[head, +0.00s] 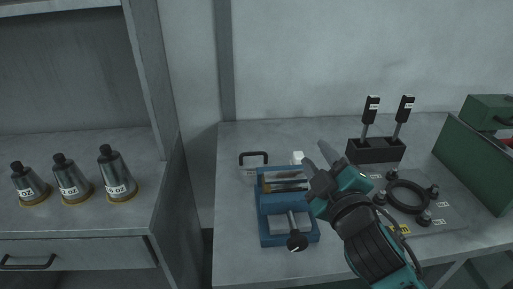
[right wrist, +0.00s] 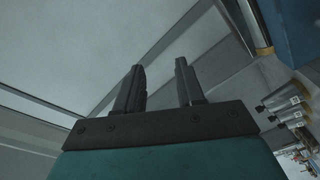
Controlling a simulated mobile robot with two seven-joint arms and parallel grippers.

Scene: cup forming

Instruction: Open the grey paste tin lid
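My right gripper (head: 318,157) hangs over the bench beside the blue fixture, with its fingers pointing up and left in the head view. In the right wrist view my right gripper (right wrist: 159,66) shows two dark fingers apart with nothing between them. I cannot make out a grey paste tin or its lid for sure. A small pale item under a black handle (head: 253,154) stands left of the gripper at the back of the bench. A small white-topped item (head: 298,156) stands just left of the fingertips, partly hidden by the fixture. My left gripper is not in view.
A blue fixture (head: 266,203) with a black knob (head: 297,241) stands near the gripper. A black block (head: 376,151) holds two upright handles. A plate with a black ring (head: 391,196) and a green box (head: 470,160) lie right.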

